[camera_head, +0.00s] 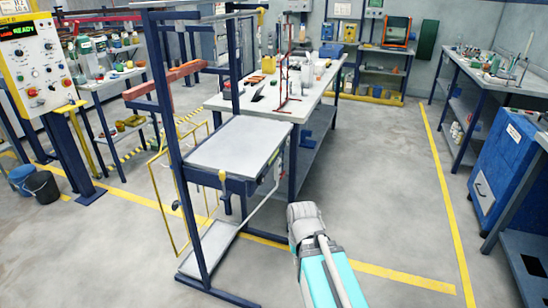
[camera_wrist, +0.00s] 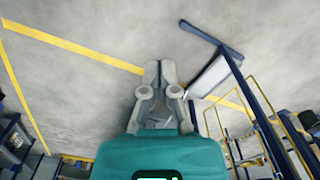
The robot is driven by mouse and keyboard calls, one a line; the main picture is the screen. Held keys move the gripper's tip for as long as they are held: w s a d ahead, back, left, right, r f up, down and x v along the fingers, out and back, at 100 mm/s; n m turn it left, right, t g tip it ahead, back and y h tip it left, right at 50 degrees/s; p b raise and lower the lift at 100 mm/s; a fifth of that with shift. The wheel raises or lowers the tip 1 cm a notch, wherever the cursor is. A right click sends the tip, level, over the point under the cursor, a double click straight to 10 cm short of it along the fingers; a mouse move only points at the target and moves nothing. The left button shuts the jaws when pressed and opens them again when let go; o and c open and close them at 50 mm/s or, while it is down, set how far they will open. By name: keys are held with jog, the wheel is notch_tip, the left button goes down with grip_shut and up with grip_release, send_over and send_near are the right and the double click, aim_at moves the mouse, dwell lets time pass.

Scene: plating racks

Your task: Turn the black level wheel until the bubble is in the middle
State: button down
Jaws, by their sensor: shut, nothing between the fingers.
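I cannot make out the black level wheel or the bubble in either view. A navy rack stand (camera_head: 176,130) with a pale flat shelf (camera_head: 235,146) stands left of centre in the head view. A small dark round part shows low by its left post, too small to identify. My gripper (camera_wrist: 160,66) shows in the wrist view, its fingers together with nothing between them, over bare floor. The stand's lower part (camera_wrist: 213,75) is to its right there. In the head view my arm reaches up from the bottom, right of the stand; the fingertips cannot be made out.
A white worktable (camera_head: 270,112) with bottles and tools stands behind the stand. A control panel (camera_head: 40,66) and buckets (camera_head: 41,187) are at the left. A blue cabinet (camera_head: 500,165) and bench are at the right. Grey floor (camera_head: 385,190) between is clear.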

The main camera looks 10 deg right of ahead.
jog(key=c, duration=1.1)
grip_release()
jog(key=o, duration=0.4)
jog(key=shift+w+a+f+y, duration=0.2)
jog(key=shift+w+f+y, duration=0.1)
jog(key=shift+w, duration=0.15)
jog(key=o, duration=0.4)
jog(key=shift+w+a+f+n+y+b, duration=0.15)
jog(key=shift+w+a+f+y+b, duration=0.1)
jog(key=shift+w+y+b, duration=0.25)
jog(key=shift+w+a+f+n+y+b, duration=0.1)
jog(key=shift+w+a+n+y+b, duration=0.15)
jog(key=shift+w, duration=0.3)
jog(key=shift+o, duration=0.2)
jog(key=w+a+r+n+t+y+b, duration=0.1)
jog(key=w+n+t+y+b, duration=0.15)
jog(key=w+y+b, duration=0.65)
jog(key=w+d+r+t+y, duration=0.2)
jog(key=w+d+r+t, duration=0.1)
jog(key=w, duration=0.3)
jog(key=w+d+r+t+y, duration=0.2)
jog(key=w+d+r+t, duration=0.1)
jog(key=w+d+r, duration=0.2)
jog(key=shift+w, duration=0.9)
